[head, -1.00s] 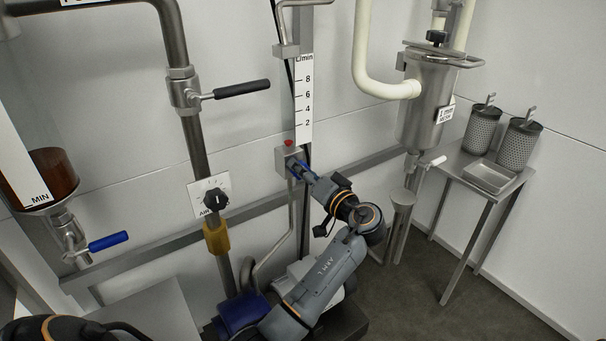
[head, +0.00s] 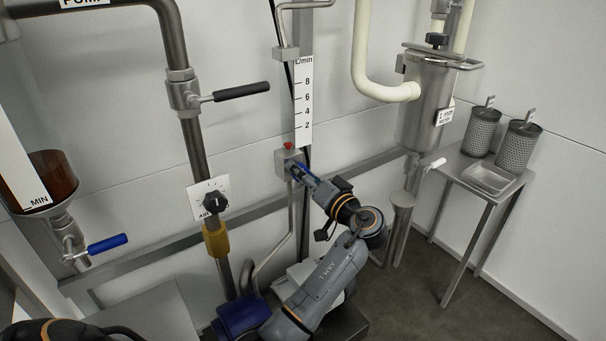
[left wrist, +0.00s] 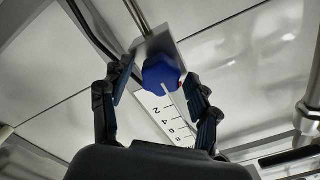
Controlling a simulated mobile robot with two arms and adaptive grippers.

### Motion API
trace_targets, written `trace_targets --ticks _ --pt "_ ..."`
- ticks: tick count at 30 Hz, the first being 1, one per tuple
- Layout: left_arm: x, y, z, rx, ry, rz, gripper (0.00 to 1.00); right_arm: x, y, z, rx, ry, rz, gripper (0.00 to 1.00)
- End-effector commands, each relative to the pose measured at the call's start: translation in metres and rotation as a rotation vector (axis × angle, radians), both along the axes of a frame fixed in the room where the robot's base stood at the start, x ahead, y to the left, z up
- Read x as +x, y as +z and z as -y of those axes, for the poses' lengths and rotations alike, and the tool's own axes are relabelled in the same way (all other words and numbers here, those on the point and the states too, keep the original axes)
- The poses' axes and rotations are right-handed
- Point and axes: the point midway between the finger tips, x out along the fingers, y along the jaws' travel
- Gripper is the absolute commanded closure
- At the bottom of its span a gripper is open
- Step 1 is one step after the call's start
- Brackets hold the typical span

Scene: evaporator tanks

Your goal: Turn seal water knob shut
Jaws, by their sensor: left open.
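The seal water knob is blue with a white pointer line and shows clearly in the left wrist view (left wrist: 160,75). It sits on the face of a grey metal block (head: 283,163), below the L/min scale (head: 303,100). My left gripper (left wrist: 157,71) is open, with one finger on each side of the knob. A gap shows between the knob and the right finger; contact on the left side cannot be told. In the head view my left gripper (head: 297,175) is at the block and mostly hides the knob. My right gripper is not in view.
A red button (head: 289,145) tops the block. Left of it are the air dial (head: 215,201), a black-handled valve (head: 242,91) and a blue-handled valve (head: 108,243). A steel canister (head: 424,105) and side table (head: 510,184) stand to the right. Pipes run close by.

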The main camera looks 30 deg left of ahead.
Motion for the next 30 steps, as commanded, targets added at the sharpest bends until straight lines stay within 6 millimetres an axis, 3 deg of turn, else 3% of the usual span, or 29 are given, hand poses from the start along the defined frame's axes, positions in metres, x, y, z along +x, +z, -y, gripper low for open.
trace_targets --ticks 15,21,30 --pt "-0.037 -0.001 0.091 -0.004 -0.003 -0.003 0.39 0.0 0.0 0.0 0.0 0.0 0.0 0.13" --pt "-0.044 -0.001 0.106 -0.003 -0.001 -0.001 0.39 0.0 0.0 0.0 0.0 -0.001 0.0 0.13" --pt "-0.044 -0.001 0.108 -0.002 -0.001 -0.001 0.39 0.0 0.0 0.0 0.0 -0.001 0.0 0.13"
